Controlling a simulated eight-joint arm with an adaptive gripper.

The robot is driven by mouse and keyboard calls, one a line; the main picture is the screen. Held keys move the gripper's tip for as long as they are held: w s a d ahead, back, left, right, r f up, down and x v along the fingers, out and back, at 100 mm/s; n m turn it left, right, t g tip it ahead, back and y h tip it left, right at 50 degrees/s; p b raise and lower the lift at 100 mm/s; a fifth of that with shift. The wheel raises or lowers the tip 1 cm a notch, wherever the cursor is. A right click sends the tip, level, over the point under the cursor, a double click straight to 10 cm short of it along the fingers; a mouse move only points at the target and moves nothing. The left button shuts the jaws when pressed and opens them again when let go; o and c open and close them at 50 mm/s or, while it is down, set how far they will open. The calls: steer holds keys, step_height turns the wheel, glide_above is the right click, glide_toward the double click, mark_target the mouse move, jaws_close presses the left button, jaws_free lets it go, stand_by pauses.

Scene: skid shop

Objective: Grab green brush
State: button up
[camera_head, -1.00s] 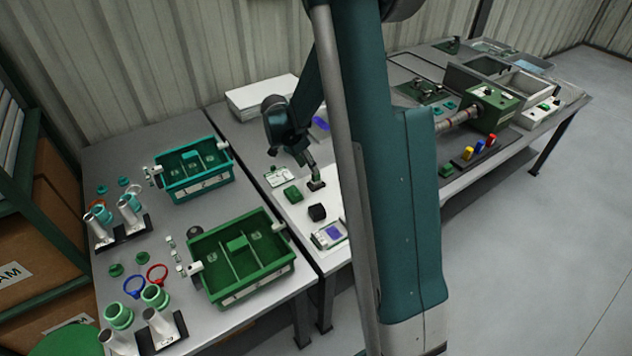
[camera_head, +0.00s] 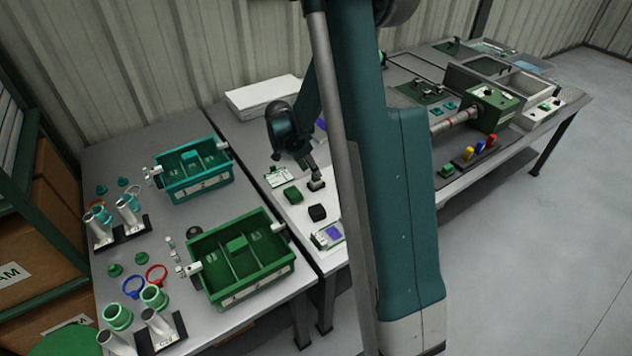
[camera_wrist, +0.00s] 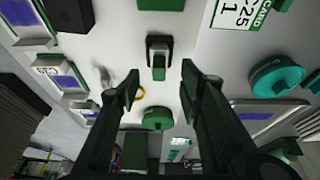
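A small green upright piece, which looks like the green brush (camera_wrist: 158,73), stands in a black holder (camera_wrist: 149,42) on the white surface in the wrist view. My gripper (camera_wrist: 160,79) is open, with one dark finger on each side of the green piece. I see no contact between the fingers and it. In the head view my gripper (camera_head: 313,176) is low over the black holder (camera_head: 317,186) and hides the green piece. Its bristles cannot be made out.
A green block (camera_head: 292,195), a black block (camera_head: 317,212) and a blue-screened device (camera_head: 328,236) lie close by. A printed card (camera_head: 278,177) lies to the left. A green bin (camera_head: 240,292) and teal bin (camera_head: 204,188) stand on the left table.

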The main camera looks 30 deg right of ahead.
steer(key=shift+b+x, duration=0.8)
steer(key=shift+x, duration=1.8)
steer(key=shift+s, duration=0.1)
steer(key=c, duration=1)
